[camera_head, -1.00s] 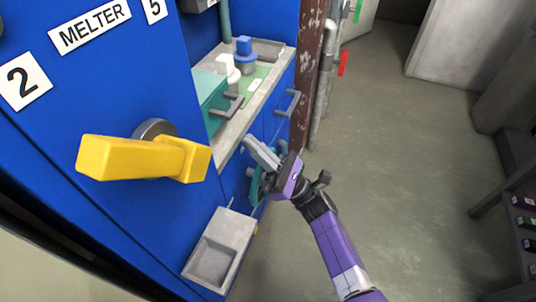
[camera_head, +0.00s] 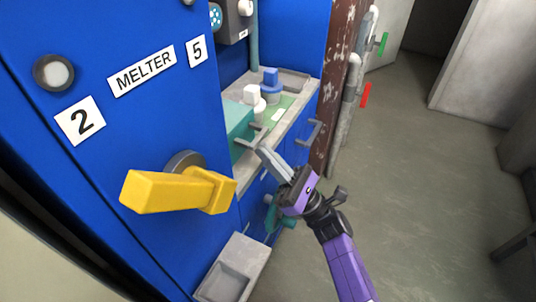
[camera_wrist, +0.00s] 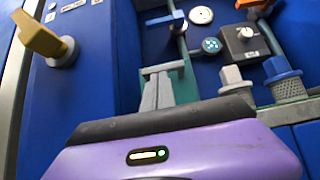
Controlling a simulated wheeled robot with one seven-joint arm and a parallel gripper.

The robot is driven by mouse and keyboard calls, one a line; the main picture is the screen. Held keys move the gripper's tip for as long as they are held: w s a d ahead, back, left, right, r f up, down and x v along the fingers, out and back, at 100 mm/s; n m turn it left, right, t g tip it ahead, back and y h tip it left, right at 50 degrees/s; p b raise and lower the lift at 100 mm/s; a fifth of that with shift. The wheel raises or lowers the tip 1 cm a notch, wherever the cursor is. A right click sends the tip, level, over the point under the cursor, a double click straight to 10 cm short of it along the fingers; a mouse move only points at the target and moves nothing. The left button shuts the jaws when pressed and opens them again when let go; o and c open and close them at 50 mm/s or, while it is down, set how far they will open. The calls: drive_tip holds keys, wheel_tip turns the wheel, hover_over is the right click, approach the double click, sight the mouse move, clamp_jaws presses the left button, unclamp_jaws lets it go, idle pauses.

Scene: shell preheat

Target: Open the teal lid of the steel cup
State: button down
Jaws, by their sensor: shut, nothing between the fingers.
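A teal boxy piece (camera_head: 238,122) sits at the left of the recessed worktop in the blue cabinet, with grey handle bars beside it. Teal also shows behind my fingers in the wrist view (camera_wrist: 181,86). I cannot tell whether this piece is the lid, and I cannot make out a steel cup. My gripper (camera_head: 262,150) is shut and empty, its grey fingers just below and right of the teal piece, near the worktop's front edge. The fingers also show in the wrist view (camera_wrist: 158,72). Whether they touch anything is unclear.
A large yellow handle (camera_head: 170,191) juts from the blue door at left. On the worktop stand a blue-topped fitting (camera_head: 271,78) and a white-topped one (camera_head: 252,95). A grey bar handle (camera_head: 314,132) is on the cabinet front. A grey tray (camera_head: 232,270) sits below.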

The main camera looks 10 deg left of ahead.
drive_tip(key=shift+r+h+p, duration=0.5)
drive_tip(key=shift+r+p, duration=0.85)
drive_tip(key=shift+p, duration=0.25)
drive_tip(key=w+a+r+g+h+p, duration=0.1)
drive_tip(key=a+r+h+p, duration=0.1)
drive_tip(key=p, duration=0.6)
drive_tip(key=w+a+r+g+h+p, duration=0.1)
drive_tip(key=a+r+h+p, duration=0.2)
drive_tip(key=r+p, duration=0.4)
drive_tip(key=w+a+r+g+h+p, duration=0.1)
drive_tip(key=a+r+h+p, duration=0.2)
drive_tip(key=p, duration=0.8)
drive_tip(key=shift+a+r+g+h, duration=0.15)
drive_tip(key=shift+r+g+h, duration=0.25)
drive_tip(key=shift+r+h, duration=0.45)
drive_tip(key=w+a+r+p, duration=0.1)
drive_tip(key=w+a+p, duration=0.1)
drive_tip(key=a, duration=0.3)
drive_tip(key=shift+a+r, duration=0.25)
drive_tip(key=shift+r, duration=0.15)
drive_tip(key=shift+h, duration=0.25)
